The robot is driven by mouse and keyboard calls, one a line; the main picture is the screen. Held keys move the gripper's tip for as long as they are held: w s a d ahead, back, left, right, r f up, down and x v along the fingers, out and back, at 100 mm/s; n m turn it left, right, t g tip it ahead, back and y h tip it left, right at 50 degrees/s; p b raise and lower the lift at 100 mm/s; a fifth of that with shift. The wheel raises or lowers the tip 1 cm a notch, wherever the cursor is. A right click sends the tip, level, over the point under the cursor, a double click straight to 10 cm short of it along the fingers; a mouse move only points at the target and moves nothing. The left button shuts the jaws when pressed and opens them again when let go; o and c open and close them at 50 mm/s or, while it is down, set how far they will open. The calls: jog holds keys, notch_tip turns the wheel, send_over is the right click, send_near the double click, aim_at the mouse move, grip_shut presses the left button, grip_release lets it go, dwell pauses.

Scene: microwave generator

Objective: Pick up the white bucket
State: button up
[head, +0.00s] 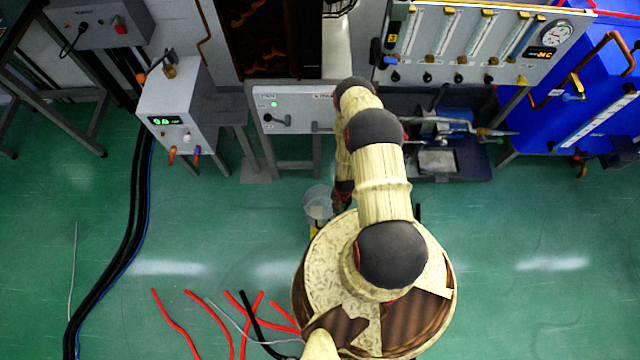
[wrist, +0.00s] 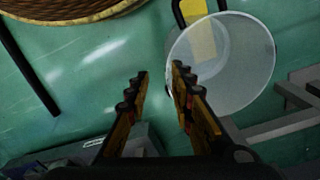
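The white bucket (wrist: 240,66) is pale and translucent and shows in the upper right of the wrist view, its round rim visible. In the head view the bucket (head: 314,192) stands on the green floor, just left of my arm. My gripper (wrist: 160,72) is open, its two dark fingers apart with floor visible between them. The right finger overlaps the bucket's left edge in the wrist view; I cannot tell whether it touches. In the head view my gripper (head: 344,196) is mostly hidden by my arm, right beside the bucket.
A yellow object with a black handle (wrist: 194,10) is by the bucket. A grey frame (head: 298,167) stands behind it. Red and black hoses (head: 208,312) lie on the floor at lower left. A panel with gauges (head: 470,45) stands at the back right. The left floor is mostly clear.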

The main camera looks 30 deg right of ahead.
jog(key=shift+w+f+b, duration=0.2)
jog(key=shift+f+b, duration=0.95)
jog(key=shift+f, duration=0.7)
jog(key=shift+w+f+b, duration=0.15)
jog(key=shift+f+b, duration=0.95)
jog(key=shift+f, duration=0.7)
jog(key=shift+w+f+b, duration=0.2)
jog(key=shift+f+b, duration=0.95)
jog(key=shift+f, duration=0.7)
jog(key=shift+r, duration=0.1)
jog(key=shift+c, duration=0.4)
grip_shut()
